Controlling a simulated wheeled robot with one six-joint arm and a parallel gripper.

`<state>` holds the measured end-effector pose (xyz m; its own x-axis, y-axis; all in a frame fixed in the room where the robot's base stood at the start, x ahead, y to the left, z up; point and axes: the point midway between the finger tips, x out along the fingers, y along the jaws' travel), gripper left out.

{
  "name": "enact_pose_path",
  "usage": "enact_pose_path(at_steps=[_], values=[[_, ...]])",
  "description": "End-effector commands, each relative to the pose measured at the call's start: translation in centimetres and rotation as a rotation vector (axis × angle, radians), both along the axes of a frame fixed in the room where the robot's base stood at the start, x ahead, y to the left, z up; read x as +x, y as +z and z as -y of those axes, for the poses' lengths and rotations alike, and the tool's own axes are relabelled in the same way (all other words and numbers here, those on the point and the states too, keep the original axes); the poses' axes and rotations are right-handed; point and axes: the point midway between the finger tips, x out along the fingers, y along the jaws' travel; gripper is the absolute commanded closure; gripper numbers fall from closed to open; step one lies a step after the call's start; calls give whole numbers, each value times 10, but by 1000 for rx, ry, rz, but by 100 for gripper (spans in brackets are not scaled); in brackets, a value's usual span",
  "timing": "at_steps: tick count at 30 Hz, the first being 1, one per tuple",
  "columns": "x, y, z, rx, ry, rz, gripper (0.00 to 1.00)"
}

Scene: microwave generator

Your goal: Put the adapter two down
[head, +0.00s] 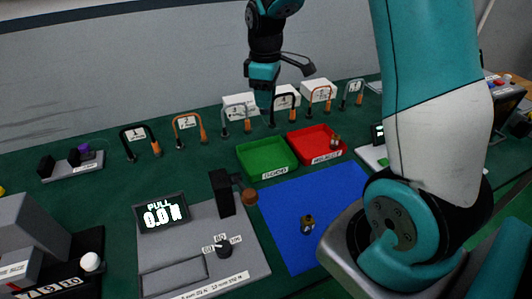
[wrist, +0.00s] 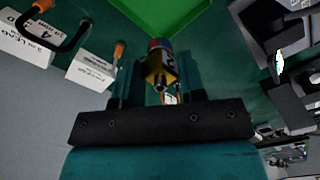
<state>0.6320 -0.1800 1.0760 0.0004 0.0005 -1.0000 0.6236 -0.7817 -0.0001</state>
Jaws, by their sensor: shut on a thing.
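My gripper (head: 264,98) hangs in the air at the back of the bench, behind the green tray in the picture. In the wrist view its fingers (wrist: 160,82) are shut on a small brass adapter (wrist: 158,67) with a dark marking I cannot read for sure. The held adapter is hidden in the head view. Another small brass adapter (head: 308,222) stands on the blue mat (head: 287,210). A further small brass piece (head: 335,141) lies in the red tray (head: 312,137). The green tray (head: 264,155) looks empty; it also shows in the wrist view (wrist: 165,15).
A row of numbered cable leads on stands (head: 187,122) runs along the back. A grey pull-test unit with a display (head: 162,213) and a dark post (head: 222,193) stands left of the mat. My arm covers the right side. Much of the blue mat is bare.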

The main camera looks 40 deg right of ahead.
Motion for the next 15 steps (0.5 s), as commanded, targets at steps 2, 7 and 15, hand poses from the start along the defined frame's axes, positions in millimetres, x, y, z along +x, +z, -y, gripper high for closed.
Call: enact_pose_path(at_steps=[2,7,15], values=[[-1,-24,0,2,-2,-9,93],[-2,-72,1,2,-4,-9,93],[-1,-125,1,0,-6,-3,93]])
